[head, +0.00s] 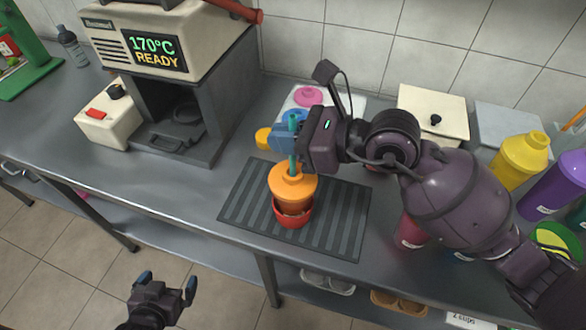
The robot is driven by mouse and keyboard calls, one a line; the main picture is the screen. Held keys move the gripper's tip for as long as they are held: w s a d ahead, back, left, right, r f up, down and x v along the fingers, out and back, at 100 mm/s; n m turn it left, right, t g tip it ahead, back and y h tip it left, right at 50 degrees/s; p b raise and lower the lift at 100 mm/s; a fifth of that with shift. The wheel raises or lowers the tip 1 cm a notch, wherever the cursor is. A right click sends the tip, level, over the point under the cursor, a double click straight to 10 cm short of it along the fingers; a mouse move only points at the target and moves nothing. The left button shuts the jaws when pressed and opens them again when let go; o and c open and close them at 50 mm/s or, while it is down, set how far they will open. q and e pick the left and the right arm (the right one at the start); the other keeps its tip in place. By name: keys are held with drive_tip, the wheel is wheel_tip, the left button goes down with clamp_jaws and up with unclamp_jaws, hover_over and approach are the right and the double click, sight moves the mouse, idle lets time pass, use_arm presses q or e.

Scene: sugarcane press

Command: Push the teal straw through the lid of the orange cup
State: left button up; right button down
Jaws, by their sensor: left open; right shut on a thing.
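The orange cup (294,201) stands upright in a red holder or base on the dark ribbed mat, with its orange lid (283,186) on. My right gripper (285,143) is above the lid, its blue fingers shut on the teal straw (293,164). The straw is near upright. A short piece shows above the fingers, and its lower part reaches down to the lid's middle. I cannot tell whether its tip only touches the lid or has passed through. My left gripper (163,287) is open and empty, low in front of the counter edge, far from the cup.
The ribbed mat (345,215) lies on the grey counter. A press machine (180,75) with a lit display stands behind left. Pink, blue and yellow lids (307,96) lie behind the gripper. A cream box (433,105) and yellow bottle (519,163) stand right. Counter left of the mat is clear.

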drive_tip(key=shift+f, duration=0.6)
drive_tip(key=shift+s+a+f+b, duration=0.15)
drive_tip(key=shift+f+b, duration=0.2)
drive_tip(key=shift+f, duration=0.3)
drive_tip(key=shift+s+a+f+b, duration=0.15)
drive_tip(key=shift+f+b, duration=0.2)
drive_tip(key=shift+f, duration=0.3)
drive_tip(key=c, duration=1.5)
unclamp_jaws()
drive_tip(key=shift+w+d, duration=0.2)
drive_tip(key=shift+c, duration=0.2)
drive_tip(key=o, duration=0.4)
use_arm(q)
drive_tip(key=shift+w+f, duration=0.15)
drive_tip(key=shift+f, duration=0.3)
drive_tip(key=shift+d, duration=0.1)
use_arm(e)
drive_tip(key=shift+r, duration=0.15)
drive_tip(key=shift+w+d+r+p, duration=0.1)
drive_tip(key=shift+w+r+p, duration=0.05)
drive_tip(key=shift+r+p, duration=0.55)
use_arm(q)
wheel_tip(320, 180, up, 8)
drive_tip(key=w+t+p, duration=0.1)
drive_tip(key=w+p, duration=0.1)
drive_tip(key=p, duration=0.2)
use_arm(e)
wheel_tip(320, 180, up, 6)
